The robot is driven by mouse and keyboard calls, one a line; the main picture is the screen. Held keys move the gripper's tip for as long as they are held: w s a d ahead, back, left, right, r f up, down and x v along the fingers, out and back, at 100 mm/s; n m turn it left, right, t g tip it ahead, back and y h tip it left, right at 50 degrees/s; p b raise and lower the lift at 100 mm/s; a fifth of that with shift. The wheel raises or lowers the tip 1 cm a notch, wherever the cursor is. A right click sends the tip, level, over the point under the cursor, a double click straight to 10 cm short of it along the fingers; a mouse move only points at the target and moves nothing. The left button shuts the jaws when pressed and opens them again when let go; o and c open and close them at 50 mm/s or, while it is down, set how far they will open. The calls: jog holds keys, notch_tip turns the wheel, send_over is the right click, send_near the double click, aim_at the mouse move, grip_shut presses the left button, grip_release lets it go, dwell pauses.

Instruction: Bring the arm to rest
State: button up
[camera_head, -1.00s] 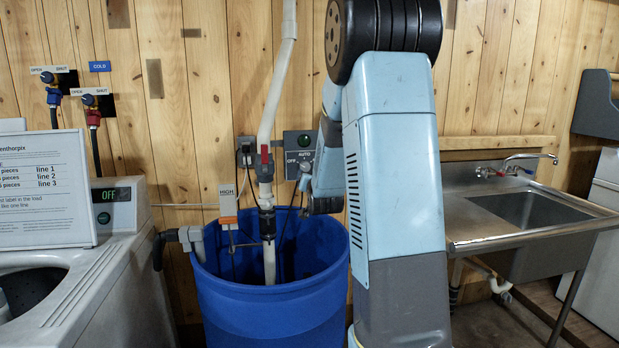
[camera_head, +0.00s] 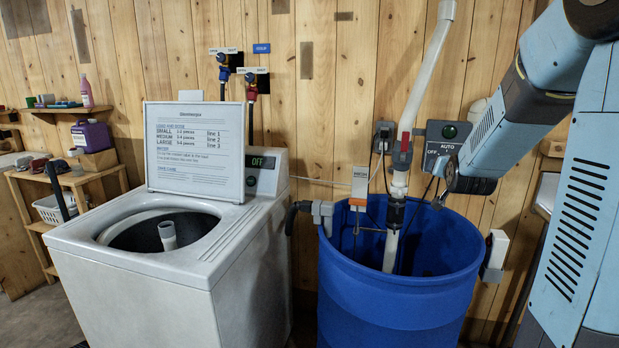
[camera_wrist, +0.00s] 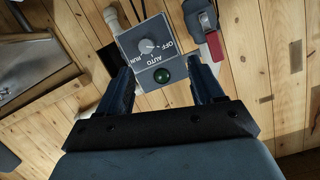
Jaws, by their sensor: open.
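My arm comes in from the right in the head view, bent at the elbow and reaching left and down to the wall. My gripper (camera_head: 440,192) is at its end, in front of the grey control box (camera_head: 447,133) and above the blue barrel's rim. In the wrist view my gripper (camera_wrist: 158,65) is open and empty, its two dark fingers apart. Between and beyond them is the control box (camera_wrist: 135,52), upside down, with a knob (camera_wrist: 149,46), OFF, AUTO and RUN marks and a green lamp (camera_wrist: 162,75). I cannot tell whether a finger touches the box.
The blue barrel (camera_head: 390,290) with a white pipe (camera_head: 425,70) stands below my gripper. A washing machine (camera_head: 130,262) with its top open and a sign (camera_head: 195,150) on it stands to the left. Wooden shelves (camera_head: 75,185) are at far left. Bare floor shows at lower left.

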jog(key=s+a+n+g+y, duration=0.1)
jog(key=s+a, duration=0.4)
jog(key=s, duration=0.6)
jog(key=s+a+n+g+y, duration=0.1)
jog(key=s+a+n+g, duration=0.2)
jog(key=s, duration=0.9)
jog(key=s+a+n+g+y, duration=0.1)
jog(key=s+a+g, duration=0.3)
jog(key=s, duration=0.7)
jog(key=a+r, duration=0.1)
jog(key=a, duration=0.1)
jog(key=shift+s+a+n+g+y, duration=0.25)
jog(key=shift+a+n+g+y, duration=0.05)
jog(key=shift+a+n+g, duration=0.1)
